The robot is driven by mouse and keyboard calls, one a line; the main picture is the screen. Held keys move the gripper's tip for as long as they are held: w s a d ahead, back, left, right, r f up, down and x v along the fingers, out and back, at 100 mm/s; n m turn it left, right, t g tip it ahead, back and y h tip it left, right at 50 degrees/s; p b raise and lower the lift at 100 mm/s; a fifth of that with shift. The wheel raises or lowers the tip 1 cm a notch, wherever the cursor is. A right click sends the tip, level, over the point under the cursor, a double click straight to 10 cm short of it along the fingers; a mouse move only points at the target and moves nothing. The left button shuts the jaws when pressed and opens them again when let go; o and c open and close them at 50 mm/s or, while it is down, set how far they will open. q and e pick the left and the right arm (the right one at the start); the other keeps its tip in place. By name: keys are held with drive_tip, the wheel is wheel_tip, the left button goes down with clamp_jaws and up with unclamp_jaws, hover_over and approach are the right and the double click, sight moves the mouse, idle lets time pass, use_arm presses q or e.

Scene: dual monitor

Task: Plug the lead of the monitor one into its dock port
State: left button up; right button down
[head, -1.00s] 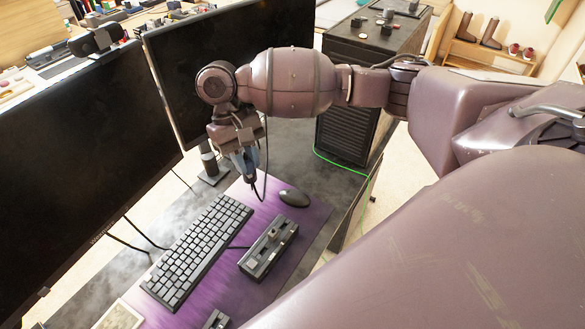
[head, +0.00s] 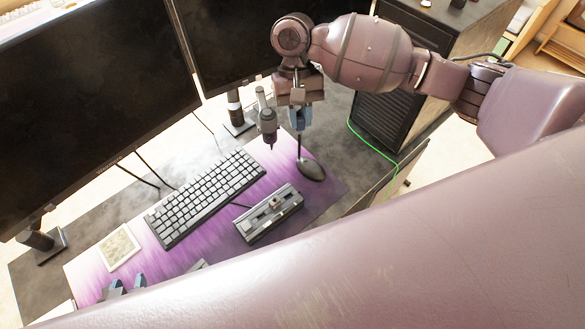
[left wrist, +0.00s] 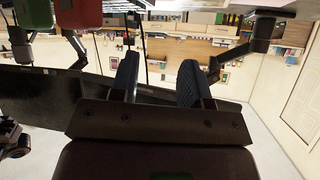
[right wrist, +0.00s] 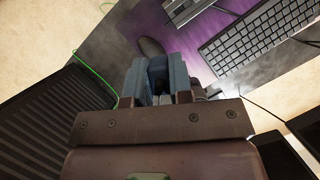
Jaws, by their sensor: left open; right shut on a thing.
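My right gripper (head: 300,122) is shut above the desk, near the mouse. A thin dark lead (head: 299,147) hangs below its fingers. In the right wrist view a dark piece (right wrist: 158,70) sits between the blue fingers; its shape is unclear. The grey dock (head: 270,214) lies on the purple mat, below and left of this gripper, apart from it. My left gripper (head: 124,286) is open at the lower left, partly hidden by my arm; its spread fingers show in the left wrist view (left wrist: 162,82). The left monitor (head: 90,105) and right monitor (head: 220,40) stand behind; neither is readably labelled.
A keyboard (head: 207,197) lies left of the dock. The mouse (head: 311,170) is right of it. A grey upright piece (head: 267,122) shows beside my right gripper. A black computer case (head: 385,125) and green cable (head: 372,144) are at the right. A pale square (head: 119,248) lies at the mat's left.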

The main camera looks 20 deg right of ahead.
drive_tip(key=s+a+f+m+t+y+p, duration=0.1)
drive_tip(key=s+a+f+m+y, duration=0.1)
drive_tip(key=a+f+m, duration=0.4)
drive_tip(key=m+t+y+p, duration=0.1)
drive_tip(key=m+t+y, duration=0.1)
drive_tip(key=m, duration=0.4)
hover_over(284, 200)
drive_tip(key=w+d, duration=0.1)
wheel_tip(284, 200, down, 6)
drive_tip(key=shift+s+d+f+m, duration=0.2)
drive_tip(key=shift+d+f+m, duration=0.1)
drive_tip(key=shift+f, duration=0.4)
drive_tip(key=shift+f+b, duration=0.5)
drive_tip(key=shift+f, duration=2.35)
drive_tip(key=shift+p, duration=0.45)
drive_tip(key=shift+f+b, duration=0.3)
drive_tip(key=shift+f, duration=1.05)
